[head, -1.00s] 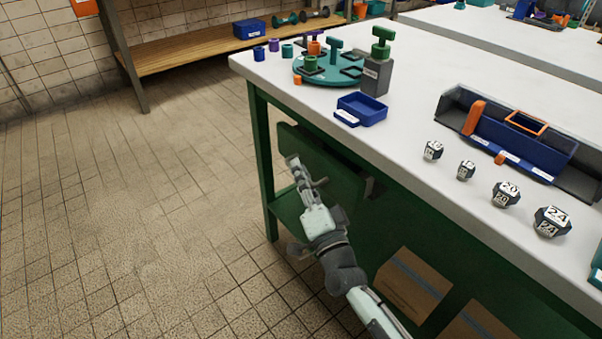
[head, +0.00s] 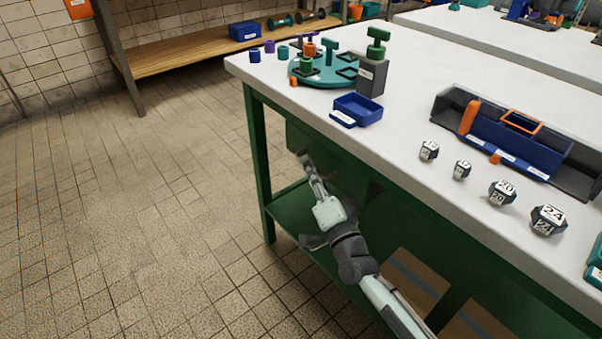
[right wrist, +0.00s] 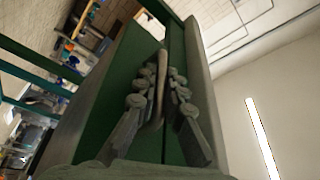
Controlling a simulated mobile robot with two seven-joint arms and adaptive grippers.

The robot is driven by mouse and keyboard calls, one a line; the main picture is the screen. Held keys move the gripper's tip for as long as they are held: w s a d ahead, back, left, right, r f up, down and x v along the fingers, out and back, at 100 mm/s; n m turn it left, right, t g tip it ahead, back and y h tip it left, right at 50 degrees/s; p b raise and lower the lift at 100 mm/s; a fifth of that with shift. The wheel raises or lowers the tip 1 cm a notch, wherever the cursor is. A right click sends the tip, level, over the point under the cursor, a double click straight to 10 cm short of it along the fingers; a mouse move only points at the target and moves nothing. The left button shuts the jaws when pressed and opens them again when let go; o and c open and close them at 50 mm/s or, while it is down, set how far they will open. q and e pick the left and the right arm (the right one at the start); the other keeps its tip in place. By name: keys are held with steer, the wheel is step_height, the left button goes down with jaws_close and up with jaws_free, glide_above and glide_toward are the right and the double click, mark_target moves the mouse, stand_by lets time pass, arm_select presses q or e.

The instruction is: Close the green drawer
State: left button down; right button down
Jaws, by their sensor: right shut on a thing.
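The green drawer (head: 332,163) sits under the white tabletop (head: 300,100) at the left end of the green workbench. Its front now lies close under the tabletop edge; I cannot tell whether a small gap is left. My right gripper (head: 309,167) is at the drawer front and partly hides it. In the right wrist view the right gripper (right wrist: 158,84) has its fingers shut on a thin bar, the drawer handle (right wrist: 160,75), in front of the green panel (right wrist: 122,65). My left gripper is not in view.
The tabletop holds a teal round tray (head: 325,72), a blue bin (head: 358,110), several numbered dice (head: 502,193) and a dark organizer (head: 520,140). Cardboard boxes (head: 415,280) stand on the lower shelf. The tiled floor (head: 130,220) at left is clear.

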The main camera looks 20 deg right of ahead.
steer(key=c, duration=1.9)
jaws_free()
steer(key=shift+w+d, duration=0.1)
steer(key=shift+d, duration=0.2)
steer(key=v, duration=1.2)
steer(key=shift+a, duration=0.15)
